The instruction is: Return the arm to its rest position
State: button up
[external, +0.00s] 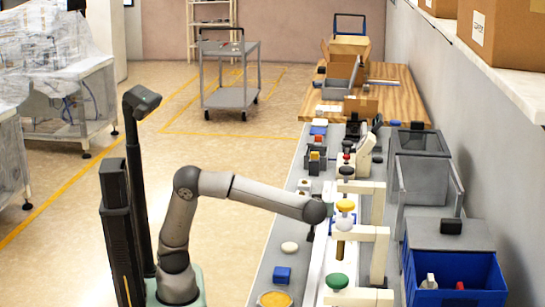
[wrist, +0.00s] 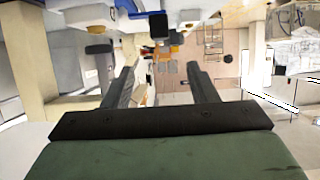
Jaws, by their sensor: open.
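My arm (external: 245,190) reaches out from its base (external: 177,285) towards the right, with its forearm nearly level over the grey bench. Its wrist end (external: 315,210) hangs above the near part of the bench, beside the cream feeder stands. My gripper (wrist: 160,72) shows in the wrist view with its two dark fingers spread apart and nothing between them. In the external view the gripper is mostly hidden behind the wrist.
Cream stands with a yellow knob (external: 345,205) and a green knob (external: 337,281) stand close right of my wrist. A blue block (external: 282,274), a white disc (external: 290,247) and a yellow-filled bowl (external: 275,299) are on the bench. A blue bin (external: 455,300) is at right.

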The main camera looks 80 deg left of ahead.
jog(key=s+a+f+m+g+h+p, duration=0.2)
jog(key=s+a+m+g+h+p, duration=0.4)
jog(key=s+a+p, duration=0.5)
jog(key=s+d+r+m+t+h+p, duration=0.1)
jog(key=s+r+m+h+p, duration=0.1)
jog(key=s+p, duration=0.4)
jog(key=s+d+r+m+t+h+p, duration=0.1)
jog(key=s+d+r+m+h+p, duration=0.1)
jog(key=s, duration=0.7)
jog(key=r+m+h+p, duration=0.1)
jog(key=m+h+p, duration=0.1)
jog(key=m+p, duration=0.1)
jog(key=shift+s+r+m+h+p, duration=0.15)
jog(key=shift+m+h+p, duration=0.2)
jog(key=shift+p, duration=0.55)
